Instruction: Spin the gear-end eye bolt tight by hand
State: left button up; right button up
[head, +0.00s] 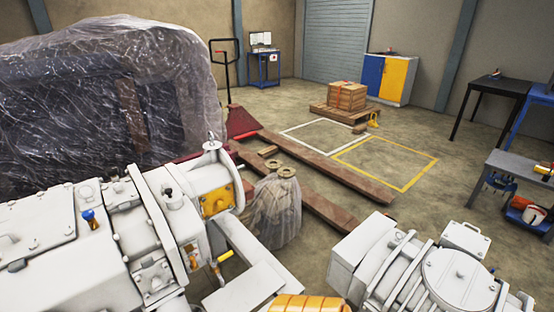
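A big light-grey machine (40,230) fills the lower left of the head view. A small ring like an eye bolt (212,141) stands upright on top of its right end, above a yellow plate (217,201). I cannot tell from here how far its thread is seated, or whether it is the gear-end one. A blue-topped fitting (89,217) sits further left on the housing. Neither of my grippers shows in this view.
A second grey machine (455,275) stands at the lower right. An orange ribbed part (305,304) shows at the bottom edge. The marked floor (385,160) is mostly clear.

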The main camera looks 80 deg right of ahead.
aim_at(397, 239)
jog(key=l+u, duration=0.15)
jog(key=u, duration=0.65)
jog(key=l+u, duration=0.1)
jog(key=u, duration=0.75)
jog(key=k+u, duration=0.15)
jog(key=u, duration=0.65)
jog(key=k+u, duration=0.1)
jog(key=u, duration=0.7)
jog(key=k+u, duration=0.1)
jog(key=u, duration=1.55)
jog(key=j+u, duration=0.25)
jog(key=u, duration=0.55)
jog(key=j+u, duration=0.15)
jog(key=u, duration=0.65)
jog(key=k+j, duration=0.05)
